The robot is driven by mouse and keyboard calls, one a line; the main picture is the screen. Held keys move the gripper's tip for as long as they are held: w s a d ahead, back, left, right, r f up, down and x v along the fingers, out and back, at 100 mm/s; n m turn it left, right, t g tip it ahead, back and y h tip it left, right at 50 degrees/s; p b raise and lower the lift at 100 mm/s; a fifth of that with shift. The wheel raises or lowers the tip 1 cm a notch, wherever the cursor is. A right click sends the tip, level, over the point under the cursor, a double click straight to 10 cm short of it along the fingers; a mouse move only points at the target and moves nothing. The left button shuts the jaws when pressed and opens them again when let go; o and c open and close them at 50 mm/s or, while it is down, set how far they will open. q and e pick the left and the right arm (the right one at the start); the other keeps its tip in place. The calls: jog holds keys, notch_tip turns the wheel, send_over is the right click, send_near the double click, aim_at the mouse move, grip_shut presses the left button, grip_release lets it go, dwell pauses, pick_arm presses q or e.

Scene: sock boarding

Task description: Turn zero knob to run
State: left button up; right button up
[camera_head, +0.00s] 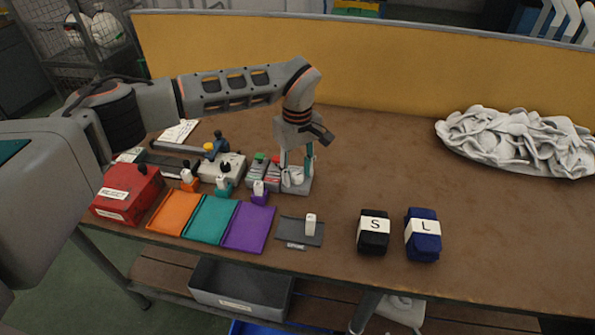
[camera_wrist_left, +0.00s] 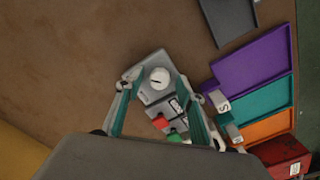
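The white round knob (camera_wrist_left: 160,77) sits on a small grey control box (camera_wrist_left: 147,64), and a thin mark shows on its face. In the head view the box (camera_head: 305,187) stands on the table below my left gripper (camera_head: 297,160). My left gripper, also in the wrist view (camera_wrist_left: 151,88), points down with its teal fingers apart. The knob shows between and just beyond the fingertips, apart from both. I cannot tell how high the fingertips are above it. My right gripper is not in view.
Red and green buttons (camera_wrist_left: 160,122) are close beside the knob. Orange, teal and purple trays (camera_head: 249,229) lie in front, with a red box (camera_head: 127,194) at left. Black S (camera_head: 373,232) and blue L (camera_head: 422,235) bundles lie right. The table's middle is clear.

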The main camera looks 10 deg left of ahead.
pick_arm(q)
grip_shut()
